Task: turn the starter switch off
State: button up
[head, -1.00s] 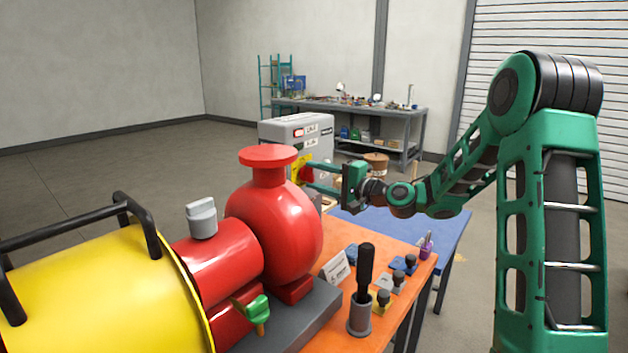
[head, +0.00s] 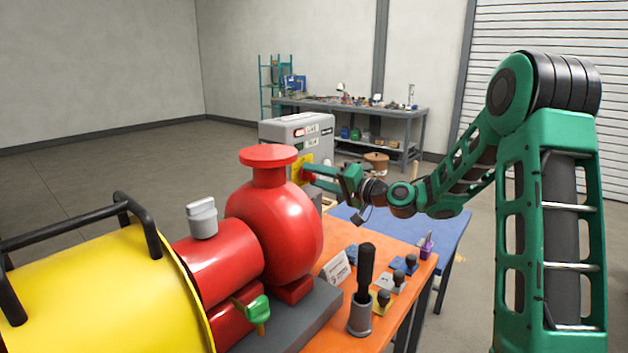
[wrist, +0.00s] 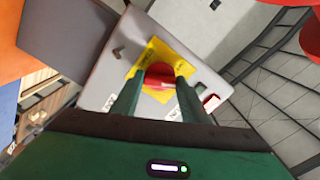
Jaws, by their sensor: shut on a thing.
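The starter is a grey box (head: 284,133) beyond the red pump, with a yellow plate (head: 299,174) on its face. The starter switch is a red rotary knob (wrist: 158,77) at the middle of the yellow plate (wrist: 178,54) in the wrist view. My gripper (head: 309,172) reaches the plate from the right. In the wrist view my gripper (wrist: 158,84) has its two green fingers on either side of the red knob, shut on it. The fingers hide the knob's sides, and the markings on the plate are too small to read.
The red pump (head: 275,220) and yellow motor guard (head: 110,290) fill the left foreground. Small stamp-like handles and a black-handled tool in a grey cup (head: 361,314) stand on the orange table (head: 385,249). A blue table (head: 445,229) adjoins it. A workbench (head: 350,105) stands far behind.

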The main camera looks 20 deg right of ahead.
jog(key=n, duration=0.6)
jog(key=shift+s+f, duration=0.1)
jog(key=shift+f, duration=0.15)
jog(key=n, duration=0.6)
jog(key=shift+d, duration=0.1)
dwell(0.4)
jog(key=o, duration=1.1)
jog(key=shift+c, duration=0.2)
jog(key=shift+r, duration=0.1)
